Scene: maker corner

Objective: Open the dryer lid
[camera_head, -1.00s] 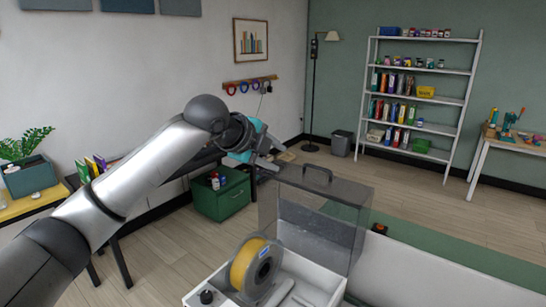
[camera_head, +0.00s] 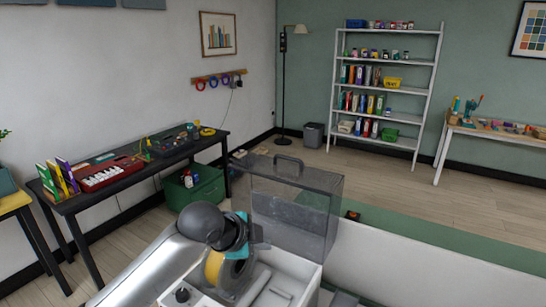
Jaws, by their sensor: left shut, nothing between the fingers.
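The dryer has a white base (camera_head: 297,273) and a smoky see-through lid (camera_head: 290,215) with a dark handle (camera_head: 288,163) along its top edge. The lid stands upright at the back of the base, so the base is open on top. A yellow filament spool (camera_head: 214,268) sits in the base, partly hidden by my left arm. My left gripper (camera_head: 262,236) is shut and empty, low in front of the lid and above the spool. Its fingers are small here, and I cannot tell whether they touch the lid. My right gripper is not in view.
A black table (camera_head: 125,178) with a red keyboard stands at the left, with a green crate (camera_head: 195,192) on the floor near it. A white shelf (camera_head: 388,92) and a grey bin (camera_head: 313,134) stand at the back. The white surface right of the dryer is mostly clear.

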